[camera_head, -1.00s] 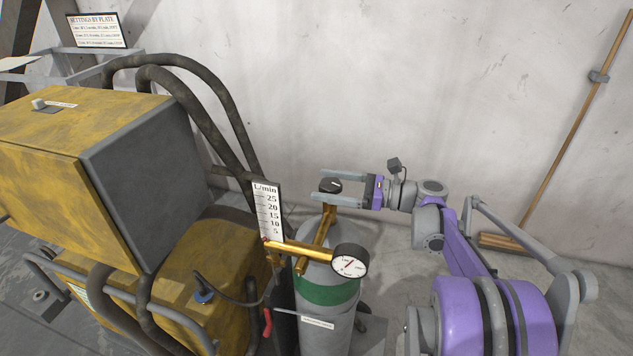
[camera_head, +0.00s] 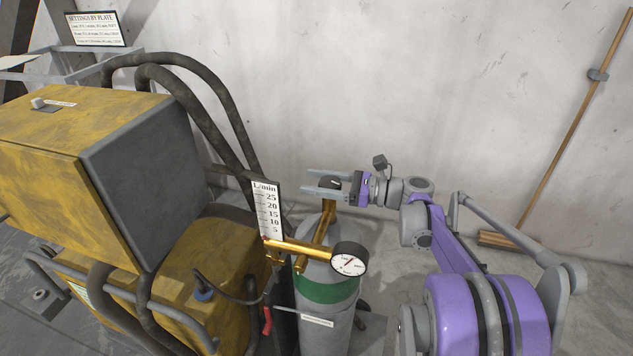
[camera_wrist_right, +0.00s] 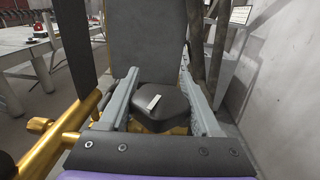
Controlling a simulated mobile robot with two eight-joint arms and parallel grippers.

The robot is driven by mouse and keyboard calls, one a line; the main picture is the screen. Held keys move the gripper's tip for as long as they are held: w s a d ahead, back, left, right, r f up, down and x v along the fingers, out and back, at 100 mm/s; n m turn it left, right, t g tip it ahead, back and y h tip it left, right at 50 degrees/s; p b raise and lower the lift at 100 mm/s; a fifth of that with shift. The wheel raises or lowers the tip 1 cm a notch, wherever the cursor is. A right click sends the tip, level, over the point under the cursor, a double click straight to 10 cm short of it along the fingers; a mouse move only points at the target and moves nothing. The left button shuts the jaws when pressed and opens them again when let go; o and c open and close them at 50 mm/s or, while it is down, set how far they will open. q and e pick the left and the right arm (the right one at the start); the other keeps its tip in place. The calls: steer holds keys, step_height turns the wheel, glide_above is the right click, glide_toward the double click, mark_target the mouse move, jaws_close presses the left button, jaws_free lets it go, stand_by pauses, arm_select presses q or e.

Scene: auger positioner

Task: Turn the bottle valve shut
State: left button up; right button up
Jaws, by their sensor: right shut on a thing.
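The gas bottle (camera_head: 345,322) is grey with a green band and stands upright beside the yellow machine. Its valve knob (camera_head: 333,183) is dark with a light mark and sits on top of the brass fitting (camera_head: 317,246). My right gripper (camera_head: 322,184) reaches in from the right and is shut on the knob. In the right wrist view the knob (camera_wrist_right: 160,106) sits between the two grey fingers, its white mark slanting. A round gauge (camera_head: 349,259) and an L/min scale (camera_head: 268,209) stand just in front and to the left. My left gripper is not in view.
The yellow machine (camera_head: 80,140) with thick black hoses (camera_head: 205,85) fills the left side. A pale wall (camera_head: 400,80) rises behind the bottle. A broom (camera_head: 560,150) leans on it at the right. Floor to the right of the bottle is partly clear.

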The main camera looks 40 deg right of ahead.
steer(key=shift+m+t+h, duration=0.3)
steer(key=shift+c, duration=0.2)
steer(key=shift+w+d+m+t+h+p, duration=0.1)
steer(key=shift+d+m+t+h+p, duration=0.4)
steer(key=shift+m+h, duration=1)
steer(key=shift+w+d+m+t+h+p, duration=0.15)
steer(key=shift+m+t+h, duration=0.75)
steer(key=shift+h, duration=1.05)
steer(key=shift+w+d+m+t+h+p, duration=0.25)
steer(key=shift+m+t+h, duration=0.35)
steer(key=shift+m+h, duration=0.9)
steer(key=shift+s+d+h, duration=0.1)
steer(key=shift+s+h, duration=0.05)
steer(key=shift+h, duration=0.3)
steer(key=o, duration=1.4)
steer(key=shift+c, duration=0.2)
steer(key=s, duration=1)
steer(key=shift+s+d+b, duration=0.2)
steer(key=shift+s+b, duration=0.1)
steer(key=shift+s, duration=0.1)
